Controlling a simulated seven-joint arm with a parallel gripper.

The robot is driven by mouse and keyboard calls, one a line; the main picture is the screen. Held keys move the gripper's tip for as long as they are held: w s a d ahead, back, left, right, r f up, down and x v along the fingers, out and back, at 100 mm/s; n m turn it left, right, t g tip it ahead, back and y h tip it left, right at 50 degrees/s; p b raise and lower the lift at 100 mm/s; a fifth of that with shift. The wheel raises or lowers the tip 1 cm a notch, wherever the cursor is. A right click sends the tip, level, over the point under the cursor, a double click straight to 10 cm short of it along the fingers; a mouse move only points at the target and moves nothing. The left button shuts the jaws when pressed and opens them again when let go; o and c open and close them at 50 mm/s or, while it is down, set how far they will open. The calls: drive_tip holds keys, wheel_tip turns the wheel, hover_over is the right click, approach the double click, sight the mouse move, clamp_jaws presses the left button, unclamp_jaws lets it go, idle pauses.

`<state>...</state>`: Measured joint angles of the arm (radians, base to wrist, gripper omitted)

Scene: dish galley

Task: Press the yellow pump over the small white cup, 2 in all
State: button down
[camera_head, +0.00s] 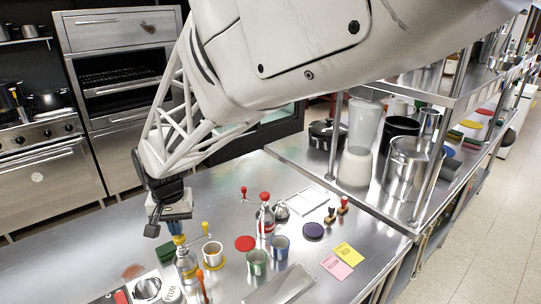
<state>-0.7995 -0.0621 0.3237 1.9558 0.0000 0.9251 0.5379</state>
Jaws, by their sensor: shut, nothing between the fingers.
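The yellow pump (186,262) is a metal bottle with a yellow head, standing at the near left of the steel counter. Its thin spout runs up and right to a yellow tip (205,227) above the small white cup (213,250). The cup stands upright on a yellow disc just right of the bottle. My gripper (176,233) is shut and empty, pointing down directly over the pump's head. Its tips are at or just above the head; I cannot tell if they touch. The cup's contents are too small to make out.
A red pump (265,218) stands farther back, right of the cup. A green cup (257,262) and a blue cup (281,247) stand to the right. Pink and yellow notes (336,267) lie at the right.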

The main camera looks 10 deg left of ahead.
drive_tip(key=shift+r, duration=0.6)
drive_tip(key=shift+f, duration=1.85)
drive_tip(key=shift+r, duration=0.15)
idle(0.4)
drive_tip(key=shift+r, duration=1.65)
wheel_tip(320, 180, up, 6)
idle(0.7)
